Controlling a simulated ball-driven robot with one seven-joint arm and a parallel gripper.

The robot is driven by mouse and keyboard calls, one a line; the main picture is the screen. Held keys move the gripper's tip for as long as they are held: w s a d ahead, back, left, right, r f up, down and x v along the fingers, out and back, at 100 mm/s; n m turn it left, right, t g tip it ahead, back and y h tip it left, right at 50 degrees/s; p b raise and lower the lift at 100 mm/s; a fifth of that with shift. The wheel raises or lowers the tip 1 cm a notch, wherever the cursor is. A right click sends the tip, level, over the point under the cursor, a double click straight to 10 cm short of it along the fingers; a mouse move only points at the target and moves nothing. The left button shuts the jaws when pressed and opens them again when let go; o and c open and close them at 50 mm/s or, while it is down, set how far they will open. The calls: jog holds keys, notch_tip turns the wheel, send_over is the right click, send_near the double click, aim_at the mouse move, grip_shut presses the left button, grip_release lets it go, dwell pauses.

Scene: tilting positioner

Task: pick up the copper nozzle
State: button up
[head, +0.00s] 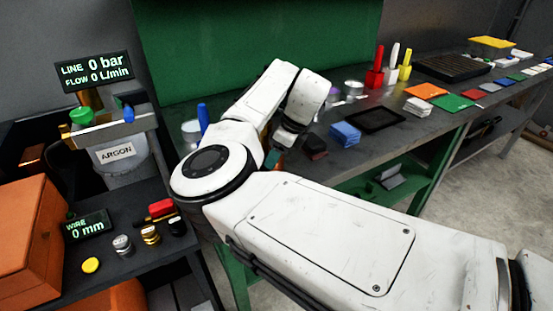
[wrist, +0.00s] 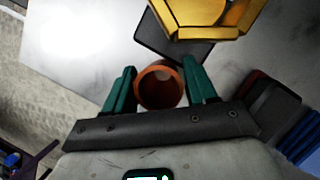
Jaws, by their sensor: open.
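The copper nozzle (wrist: 141,88) shows in the wrist view as a round, open-ended copper tube, seen end-on. It sits between the two teal fingers of my gripper (wrist: 159,66), close to both. My gripper is open, with its jaws spread on either side of the nozzle; I cannot tell whether either finger touches it. In the head view only a bit of my gripper (head: 273,158) shows, low over the bench behind my arm, and the nozzle is hidden there.
In the wrist view a large brass-coloured part (wrist: 190,28) stands just beyond the nozzle. Dark red and black blocks (wrist: 268,98) and blue pads (wrist: 302,138) lie to the right. In the head view, blue pads (head: 345,133) and a black tray (head: 376,119) lie right of my gripper.

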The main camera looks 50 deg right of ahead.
jog(key=shift+c, duration=0.2)
jog(key=c, duration=0.9)
jog(key=shift+o, duration=0.2)
jog(key=shift+r, duration=0.1)
